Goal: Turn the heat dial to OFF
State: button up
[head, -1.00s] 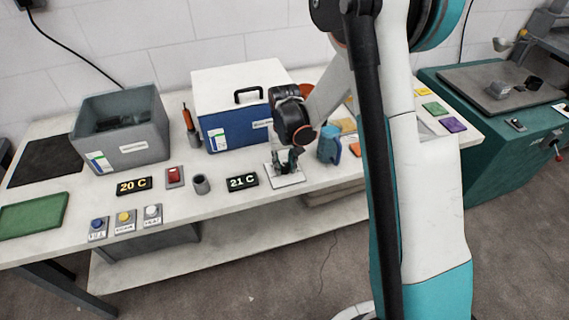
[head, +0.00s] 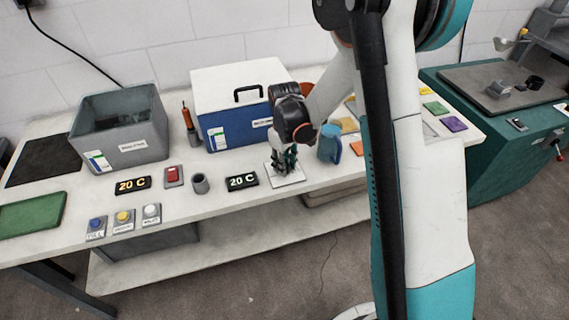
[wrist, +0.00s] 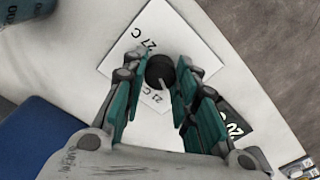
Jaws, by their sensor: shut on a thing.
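The heat dial (wrist: 160,71) is a dark round knob on a white square plate (wrist: 190,35), with "27 C" and "21 C" printed on the plate in the wrist view. A light pointer line on the knob points down and slightly right in that view. I see no OFF mark; the fingers cover part of the plate. My gripper (wrist: 162,80) points down with its teal-padded fingers closed on either side of the dial. In the head view, my gripper (head: 286,164) stands over the plate (head: 298,178) and hides the knob.
A black display (head: 242,181) left of the plate reads 20 C; another display (head: 133,185) also reads 20 C. A blue-and-white cooler box (head: 225,134) stands behind, a blue mug (head: 329,145) close at the right.

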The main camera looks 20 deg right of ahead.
jog(key=n, duration=0.5)
dwell(0.6)
jog(key=o, duration=1.1)
jog(key=shift+r, duration=0.1)
notch_tip(320, 180, up, 12)
jog(key=shift+f, duration=0.1)
